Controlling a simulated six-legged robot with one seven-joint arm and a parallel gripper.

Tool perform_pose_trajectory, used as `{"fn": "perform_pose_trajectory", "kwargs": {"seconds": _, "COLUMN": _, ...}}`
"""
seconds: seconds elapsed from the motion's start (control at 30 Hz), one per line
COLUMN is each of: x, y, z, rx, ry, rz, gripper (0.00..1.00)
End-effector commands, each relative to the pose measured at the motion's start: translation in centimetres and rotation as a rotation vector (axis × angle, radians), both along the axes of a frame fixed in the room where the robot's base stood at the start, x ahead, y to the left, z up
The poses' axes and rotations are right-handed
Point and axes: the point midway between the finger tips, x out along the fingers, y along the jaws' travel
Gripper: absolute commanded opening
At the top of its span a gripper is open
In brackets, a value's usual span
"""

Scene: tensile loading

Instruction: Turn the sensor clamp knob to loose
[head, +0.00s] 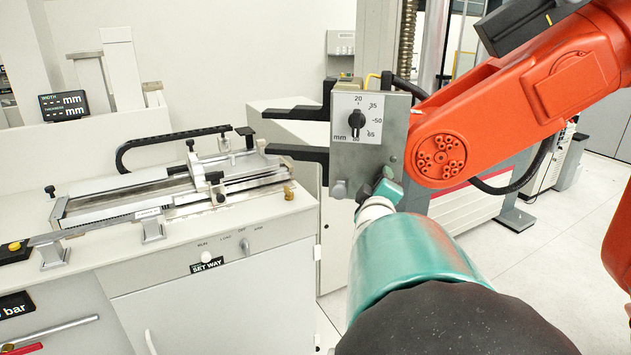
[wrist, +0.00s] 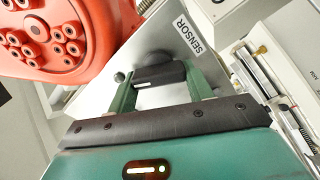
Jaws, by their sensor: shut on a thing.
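The sensor unit (head: 345,155) is a grey box with a white dial face and two black prongs pointing left. In the wrist view its plate, marked SENSOR (wrist: 182,40), carries a black knob (wrist: 158,76) with a bar-shaped grip. My gripper (wrist: 160,86) has its two green fingers on either side of this grip, shut on it. In the head view my gripper (head: 386,190) is at the lower right edge of the box. The held knob is hidden there.
An orange arm (head: 500,110) stands close to the right of the sensor unit. A bench (head: 250,225) with a metal slide rig (head: 165,195) is at the left. A dial knob (head: 356,120) is on the unit's front face. Open floor (head: 540,280) lies at the lower right.

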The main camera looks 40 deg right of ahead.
Motion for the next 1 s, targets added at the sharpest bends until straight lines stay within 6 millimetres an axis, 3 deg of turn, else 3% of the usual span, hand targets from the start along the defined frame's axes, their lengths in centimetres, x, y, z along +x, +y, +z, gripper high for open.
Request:
{"fn": "perform_pose_trajectory", "kwargs": {"seconds": 0.4, "x": 0.10, "y": 0.00, "z": -0.22, "rx": -0.170, "ry": 0.224, "rz": 0.000, "gripper": 0.28}}
{"fn": "perform_pose_trajectory", "kwargs": {"seconds": 1.0, "x": 0.04, "y": -0.06, "z": -0.24, "rx": -0.215, "ry": 0.282, "rz": -0.002, "gripper": 0.28}}
